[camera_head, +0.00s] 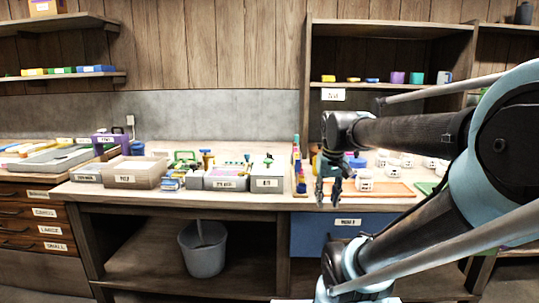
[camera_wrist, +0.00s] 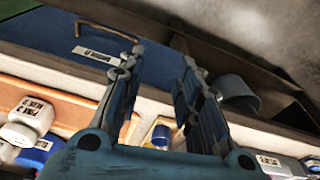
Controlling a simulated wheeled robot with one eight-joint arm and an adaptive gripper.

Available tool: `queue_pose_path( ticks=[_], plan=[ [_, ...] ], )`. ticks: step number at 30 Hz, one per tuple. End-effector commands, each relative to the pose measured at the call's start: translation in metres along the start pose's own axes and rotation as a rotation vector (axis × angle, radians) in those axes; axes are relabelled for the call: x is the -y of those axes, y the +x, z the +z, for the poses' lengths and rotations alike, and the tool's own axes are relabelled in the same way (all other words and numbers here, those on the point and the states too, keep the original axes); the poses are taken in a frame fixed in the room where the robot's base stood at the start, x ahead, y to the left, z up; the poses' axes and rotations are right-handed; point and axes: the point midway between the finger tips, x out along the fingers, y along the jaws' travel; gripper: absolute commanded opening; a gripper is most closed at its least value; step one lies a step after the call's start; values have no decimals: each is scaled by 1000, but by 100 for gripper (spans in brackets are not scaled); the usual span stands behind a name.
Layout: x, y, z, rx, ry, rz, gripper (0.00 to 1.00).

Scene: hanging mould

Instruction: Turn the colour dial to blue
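I cannot make out the colour dial with certainty in either view. Several small white labelled units (camera_head: 365,185) stand on and around an orange mat (camera_head: 398,190) on the worktop. Two white labelled pieces also show at the left edge of the wrist view (camera_wrist: 30,113), with a blue part below them; the lettering is too blurred to read surely. My gripper (camera_head: 328,198) hangs at the worktop's front edge, left of the mat, fingers pointing down. In the wrist view my gripper (camera_wrist: 163,56) is open, with nothing between its fingers.
A blue drawer (camera_head: 312,236) with a handle lies below the worktop. Grey bins (camera_head: 226,178) and a beige box (camera_head: 135,172) stand left of my gripper. A grey bucket (camera_head: 203,250) sits on the lower shelf. A shelf with cups (camera_head: 397,77) is behind.

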Motion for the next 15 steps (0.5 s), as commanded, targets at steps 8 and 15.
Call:
queue_pose_path(
  ticks=[8,15],
  plan=[
    [17,-63,-85,31,-63,-9,32],
    [37,-104,-156,59,-116,-16,32]
  ],
)
